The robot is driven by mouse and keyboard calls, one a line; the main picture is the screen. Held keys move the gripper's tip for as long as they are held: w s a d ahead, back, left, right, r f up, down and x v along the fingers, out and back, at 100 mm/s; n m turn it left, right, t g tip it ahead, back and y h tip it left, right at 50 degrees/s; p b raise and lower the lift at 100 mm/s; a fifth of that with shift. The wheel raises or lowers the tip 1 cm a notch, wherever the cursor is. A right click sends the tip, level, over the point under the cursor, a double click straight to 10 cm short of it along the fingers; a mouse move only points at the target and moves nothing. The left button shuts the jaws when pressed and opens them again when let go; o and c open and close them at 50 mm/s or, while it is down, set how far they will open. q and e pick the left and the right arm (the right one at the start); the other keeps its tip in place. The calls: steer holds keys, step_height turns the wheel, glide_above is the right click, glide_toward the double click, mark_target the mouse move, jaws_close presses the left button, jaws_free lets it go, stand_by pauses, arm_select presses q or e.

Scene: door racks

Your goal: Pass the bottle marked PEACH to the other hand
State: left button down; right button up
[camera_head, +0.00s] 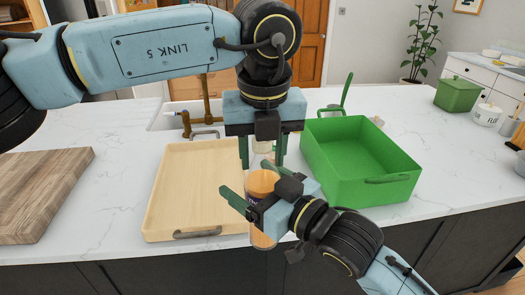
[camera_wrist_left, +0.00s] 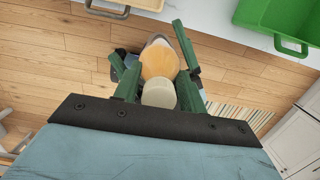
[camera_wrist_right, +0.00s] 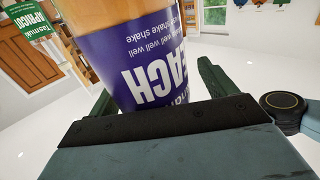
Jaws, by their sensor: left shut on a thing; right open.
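The PEACH bottle (camera_head: 262,183) has orange contents, a pale cap and a purple label. It is upright over the counter's front edge. My left gripper (camera_head: 262,162) comes from above and is shut on the bottle's top; in the left wrist view the pale cap (camera_wrist_left: 158,93) sits between its fingers. My right gripper (camera_head: 245,177) is open, with its fingers on either side of the bottle's body below. In the right wrist view the purple label (camera_wrist_right: 150,62) reads PEACH, upside down, close between the fingers. Whether those fingers touch it, I cannot tell.
A pale wooden tray (camera_head: 180,190) lies left of the bottle and a green bin (camera_head: 350,165) right of it. A brown board (camera_head: 40,195) is at far left. A sink and tap (camera_head: 187,122) are behind.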

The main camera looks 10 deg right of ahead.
steer(key=v, duration=0.7)
steer(key=w+d+f+m+g+h, duration=0.1)
steer(key=d+f+h, duration=0.25)
steer(key=f, duration=1.05)
steer(key=w+d+f+m+g+h, duration=0.1)
steer(key=w+d+f+g+h, duration=0.3)
steer(key=f, duration=1)
steer(key=s+d+f+m+g+h, duration=0.1)
steer(key=s+d+f, duration=0.25)
steer(key=f, duration=0.35)
steer(key=s+d+f+h, duration=0.15)
steer(key=s+f, duration=0.25)
steer(key=f, duration=0.4)
steer(key=s+d+f+m+g, duration=0.1)
steer(key=s+d+f, duration=0.3)
steer(key=f, duration=0.3)
steer(key=s+f+g, duration=0.2)
steer(key=s+f, duration=0.3)
steer(key=s, duration=0.4)
steer(key=s+f+m+g+h, duration=0.1)
steer(key=s+f, duration=0.4)
steer(key=s, duration=0.5)
steer(key=s+f+g, duration=0.2)
steer(key=s+f, duration=0.3)
steer(key=s, duration=0.5)
steer(key=shift+s+d+m+g+h, duration=0.25)
steer(key=shift+d+m+g+h, duration=0.05)
steer(key=shift+d+g, duration=0.1)
steer(key=shift+f, duration=0.15)
